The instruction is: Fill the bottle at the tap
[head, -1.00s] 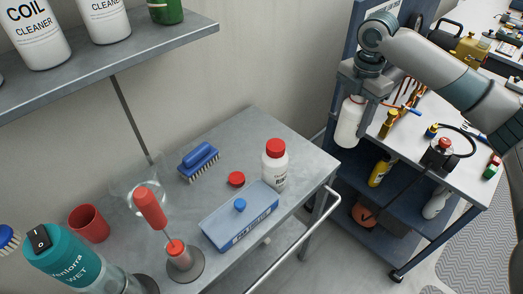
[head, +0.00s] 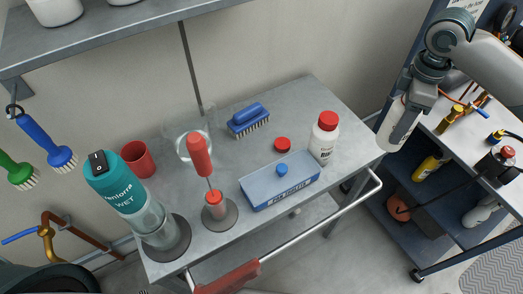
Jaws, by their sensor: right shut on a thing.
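A white bottle (head: 397,132) is in my right gripper (head: 408,103) at the right of the head view. The gripper is shut on it and holds it tilted, off to the right of the grey cart. The gripper hides part of the bottle and I cannot see its mouth. A brass tap (head: 44,243) with a blue lever sits on a copper pipe at the lower left, far from the bottle. A loose red cap (head: 282,144) lies on the cart. My left gripper is not in view.
The grey cart (head: 170,262) holds a teal wet vacuum (head: 128,190), a red cup (head: 137,159), a blue brush (head: 248,118), a blue box (head: 280,183) and a red-capped white bottle (head: 325,138). Brushes (head: 48,140) hang at left. A tool trolley (head: 440,225) stands at right.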

